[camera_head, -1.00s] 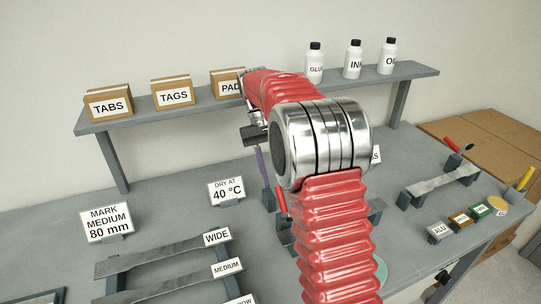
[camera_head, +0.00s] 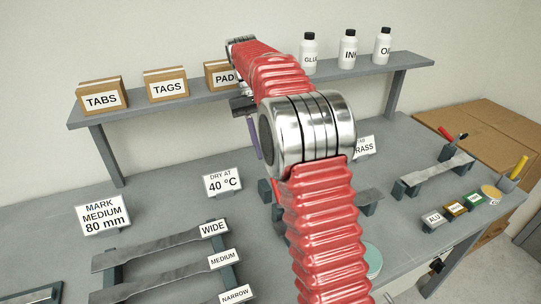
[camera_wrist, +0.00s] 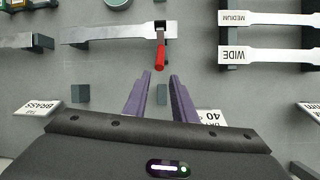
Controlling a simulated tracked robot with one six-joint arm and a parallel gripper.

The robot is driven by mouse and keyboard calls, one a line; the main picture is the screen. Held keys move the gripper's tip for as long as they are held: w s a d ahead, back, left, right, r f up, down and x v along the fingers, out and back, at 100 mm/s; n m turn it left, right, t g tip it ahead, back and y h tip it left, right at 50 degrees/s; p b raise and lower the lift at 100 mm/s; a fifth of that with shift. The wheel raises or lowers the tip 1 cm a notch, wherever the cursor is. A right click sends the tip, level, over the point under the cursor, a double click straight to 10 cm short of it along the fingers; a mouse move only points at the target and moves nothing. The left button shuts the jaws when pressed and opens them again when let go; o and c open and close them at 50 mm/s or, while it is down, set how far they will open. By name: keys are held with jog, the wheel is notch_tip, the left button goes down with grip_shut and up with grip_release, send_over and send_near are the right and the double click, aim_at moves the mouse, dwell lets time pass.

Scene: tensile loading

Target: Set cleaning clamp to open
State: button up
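In the wrist view, a clamp with a red handle (camera_wrist: 160,57) sits at the right end of a grey metal strip (camera_wrist: 110,33). The handle points down the picture, toward my gripper. I take this as the cleaning clamp; no label on it can be read. My gripper (camera_wrist: 160,79) has two purple fingers, apart and empty, with their tips just short of the handle's end. In the head view my arm hides most of this clamp and strip; one purple finger (camera_head: 253,138) shows left of the arm.
WIDE (camera_head: 213,229), MEDIUM (camera_head: 223,258) and NARROW (camera_head: 236,295) strips lie on racks at the left. A shelf (camera_head: 135,108) with boxes and bottles runs along the back. A DRY AT 40 °C sign (camera_head: 223,184) stands nearby. Another strip (camera_head: 437,172) lies at the right.

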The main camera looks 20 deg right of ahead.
jog(key=shift+s+a+r, duration=0.15)
jog(key=shift+s+r, duration=0.05)
jog(key=shift+r, duration=0.05)
jog(key=shift+c, duration=0.7)
jog(key=s+r, duration=0.1)
jog(key=s+a+r+t, duration=0.1)
jog(key=s, duration=0.1)
jog(key=s+a+r+t, duration=0.1)
jog(key=shift+s+a+r+n, duration=0.15)
jog(key=shift+s+r+n, duration=0.05)
jog(key=shift+s+n, duration=0.1)
grip_shut()
jog(key=s+a+f+t, duration=0.1)
jog(key=s+a+t, duration=0.1)
jog(key=s, duration=0.5)
jog(key=s+a+f+n+t, duration=0.1)
jog(key=s+a+f+t, duration=0.1)
jog(key=s, duration=0.5)
jog(key=s+a+f+t, duration=0.2)
jog(key=s+a+t, duration=0.1)
jog(key=s, duration=0.5)
jog(key=shift+a+t+y, duration=0.4)
jog(key=shift+t, duration=0.3)
jog(key=shift+s, duration=0.15)
